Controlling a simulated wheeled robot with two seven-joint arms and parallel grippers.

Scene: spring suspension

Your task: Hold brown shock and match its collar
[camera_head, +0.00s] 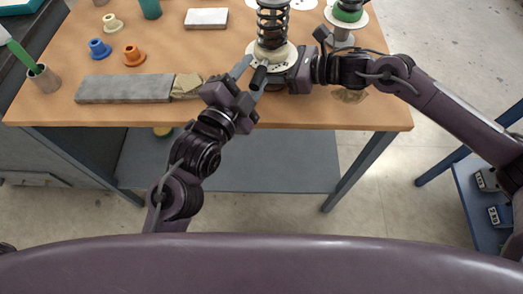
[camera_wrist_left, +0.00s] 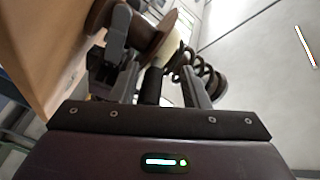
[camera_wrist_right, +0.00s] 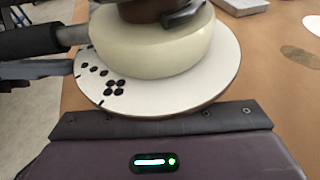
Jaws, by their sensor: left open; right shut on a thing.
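The shock (camera_head: 272,25) stands upright near the table's front edge, with a dark coil spring above a pale cream collar (camera_head: 268,52). The left wrist view shows its spring (camera_wrist_left: 207,75) and brown lower part (camera_wrist_left: 150,35). The right wrist view shows the cream ring (camera_wrist_right: 160,50) on a white disc (camera_wrist_right: 165,95) with black dots and ticks. My right gripper (camera_head: 292,78) is shut on the brown part below the collar; its fingertips are mostly hidden. My left gripper (camera_head: 250,72) is open beside the collar; a black cylinder (camera_wrist_left: 152,85) lies between its fingers.
A second shock with a green part (camera_head: 346,14) stands at the back right. Blue (camera_head: 99,48) and orange (camera_head: 134,54) collars and a pen cup (camera_head: 43,78) are farther left.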

